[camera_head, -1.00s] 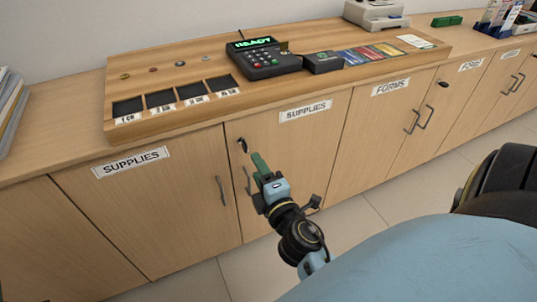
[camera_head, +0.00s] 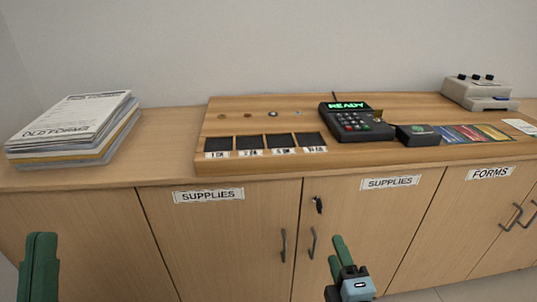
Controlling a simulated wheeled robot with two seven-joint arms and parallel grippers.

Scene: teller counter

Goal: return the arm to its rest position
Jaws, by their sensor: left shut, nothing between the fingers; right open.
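My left gripper (camera_head: 41,240) shows at the bottom left corner, its green fingers pointing up, shut and empty. It is in front of the left cabinet door, below the counter top. My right gripper (camera_head: 339,243) is at the bottom, right of the middle, in front of a cabinet door labelled SUPPLIES. Its green fingers are open and I see nothing held in them. Most of both arms is outside the view.
A wooden counter board (camera_head: 250,164) carries several coin slots, small coins, a card terminal (camera_head: 352,123) reading READY and a black box (camera_head: 418,135). Old forms (camera_head: 70,125) are stacked at left. A grey machine (camera_head: 477,92) stands at right. Door handles (camera_head: 311,242) and a lock (camera_head: 318,205) protrude.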

